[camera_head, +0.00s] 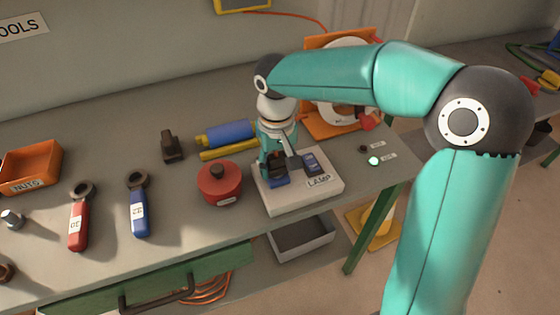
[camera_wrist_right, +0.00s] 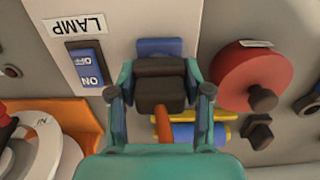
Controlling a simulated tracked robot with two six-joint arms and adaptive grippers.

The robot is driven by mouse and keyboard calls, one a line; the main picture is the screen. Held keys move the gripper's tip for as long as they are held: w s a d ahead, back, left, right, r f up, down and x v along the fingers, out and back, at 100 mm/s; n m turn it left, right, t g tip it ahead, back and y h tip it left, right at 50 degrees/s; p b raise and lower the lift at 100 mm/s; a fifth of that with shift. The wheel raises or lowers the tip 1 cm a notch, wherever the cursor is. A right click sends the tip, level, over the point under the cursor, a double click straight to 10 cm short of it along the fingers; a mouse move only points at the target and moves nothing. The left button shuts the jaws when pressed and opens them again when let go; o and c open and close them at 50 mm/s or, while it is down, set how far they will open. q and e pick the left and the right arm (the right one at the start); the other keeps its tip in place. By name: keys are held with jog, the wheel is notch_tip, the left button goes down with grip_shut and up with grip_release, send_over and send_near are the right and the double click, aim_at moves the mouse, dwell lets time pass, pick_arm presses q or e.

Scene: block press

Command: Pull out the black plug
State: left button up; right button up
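The black plug (camera_wrist_right: 160,85) sits at the blue socket (camera_wrist_right: 159,47) on the white box labelled LAMP (camera_wrist_right: 120,12). An orange cord (camera_wrist_right: 163,125) runs from the plug. My right gripper (camera_wrist_right: 160,78) has one finger on each side of the plug, and both fingertips appear to touch its sides. In the head view, the right gripper (camera_head: 276,155) comes down over the plug (camera_head: 277,168) and partly hides it. The blue ON/OFF switch (camera_head: 312,163) is beside the plug on the white box (camera_head: 305,195). My left gripper is not in view.
A red round container (camera_head: 219,184) stands close left of the box. A blue cylinder (camera_head: 229,133) and an orange stand (camera_head: 325,125) are behind it. A green light (camera_head: 374,161) and the bench's edge are to the right. Wrenches (camera_head: 138,205) lie farther left.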

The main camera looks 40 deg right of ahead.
aim_at(277, 156)
grip_shut()
jog(key=shift+r, duration=0.15)
jog(key=shift+r+p, duration=2.6)
jog(key=shift+r, duration=0.3)
